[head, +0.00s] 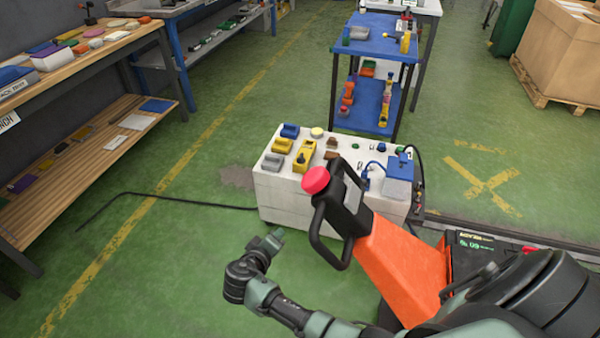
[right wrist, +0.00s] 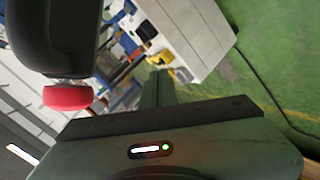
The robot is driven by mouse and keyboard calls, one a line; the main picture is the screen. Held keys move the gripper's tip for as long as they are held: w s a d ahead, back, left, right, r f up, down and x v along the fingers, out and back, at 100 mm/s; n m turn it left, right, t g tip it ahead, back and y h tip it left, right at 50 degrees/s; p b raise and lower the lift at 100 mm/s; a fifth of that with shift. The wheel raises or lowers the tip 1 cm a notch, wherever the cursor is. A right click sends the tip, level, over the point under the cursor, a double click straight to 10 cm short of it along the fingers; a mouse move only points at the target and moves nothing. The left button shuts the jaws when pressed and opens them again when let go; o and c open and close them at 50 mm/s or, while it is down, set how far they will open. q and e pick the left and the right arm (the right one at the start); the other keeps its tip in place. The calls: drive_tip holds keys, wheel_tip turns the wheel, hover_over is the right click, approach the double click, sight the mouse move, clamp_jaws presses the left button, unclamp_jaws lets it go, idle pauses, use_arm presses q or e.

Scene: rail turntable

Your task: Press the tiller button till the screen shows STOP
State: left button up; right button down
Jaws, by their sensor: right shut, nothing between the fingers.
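The red tiller button (head: 316,180) sits on the end of the black tiller head (head: 350,208), on an orange tiller arm (head: 400,262). My right gripper (head: 275,236) is shut and empty, below and left of the button and apart from it. In the right wrist view the red button (right wrist: 68,97) shows at the left under the black tiller head (right wrist: 48,38), beside the shut fingers (right wrist: 158,85). The small dark screen (head: 473,242) shows lit green and pale characters too small to read surely. My left gripper is not in view.
A pale block bench (head: 290,200) with blue, yellow and grey pieces stands behind the tiller. A blue shelf cart (head: 375,50) is beyond it. Wooden shelving (head: 90,65) stands at the left. The green floor left of my gripper is mostly clear, with a black cable (head: 170,200).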

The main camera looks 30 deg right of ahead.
wheel_tip(320, 180, up, 18)
drive_tip(key=w+m+h, duration=0.1)
drive_tip(key=m+h, duration=0.3)
drive_tip(key=m, duration=0.1)
drive_tip(key=shift+w+d+r+p, duration=0.2)
drive_tip(key=shift+w+d+p, duration=0.1)
drive_tip(key=shift+d, duration=0.1)
drive_tip(key=p, duration=0.3)
hover_over(302, 184)
drive_tip(key=w+a, duration=0.2)
drive_tip(key=f, duration=0.2)
drive_tip(key=s+d+f, duration=0.1)
drive_tip(key=d+f, duration=0.1)
drive_tip(key=shift+s+f+p, duration=0.35)
drive_tip(key=shift+f+p, duration=0.05)
